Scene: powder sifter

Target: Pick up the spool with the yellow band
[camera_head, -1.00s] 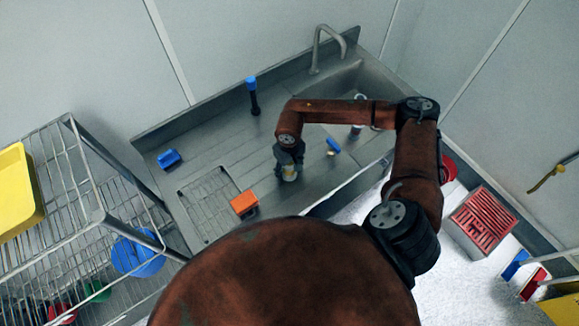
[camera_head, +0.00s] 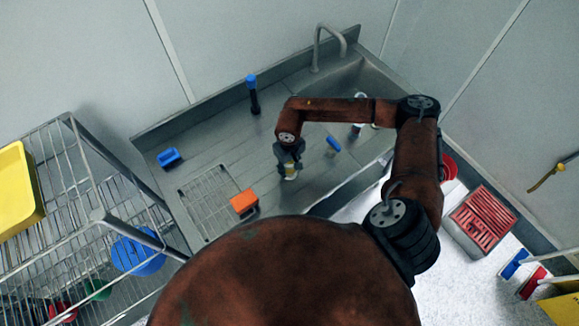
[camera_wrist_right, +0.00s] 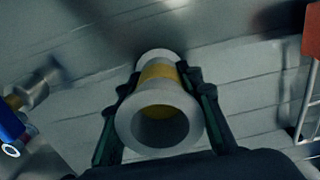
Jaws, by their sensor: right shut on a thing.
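The spool with the yellow band (camera_wrist_right: 158,110) is pale grey with flared ends and shows in the middle of the right wrist view. My right gripper (camera_wrist_right: 160,85) has a finger on each side of it and is shut on it. In the head view the spool (camera_head: 290,173) shows at the tips of my right gripper (camera_head: 288,160), over the steel counter (camera_head: 225,150). I cannot tell whether it touches the counter. My left gripper is not in view.
A blue-handled brush (camera_head: 333,146) lies right of the gripper. An orange block (camera_head: 243,201) sits by a wire rack (camera_head: 207,203). A blue item (camera_head: 168,157) and a dark blue-topped bottle (camera_head: 252,94) are farther left and back. The sink basin (camera_head: 345,85) is at the back right.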

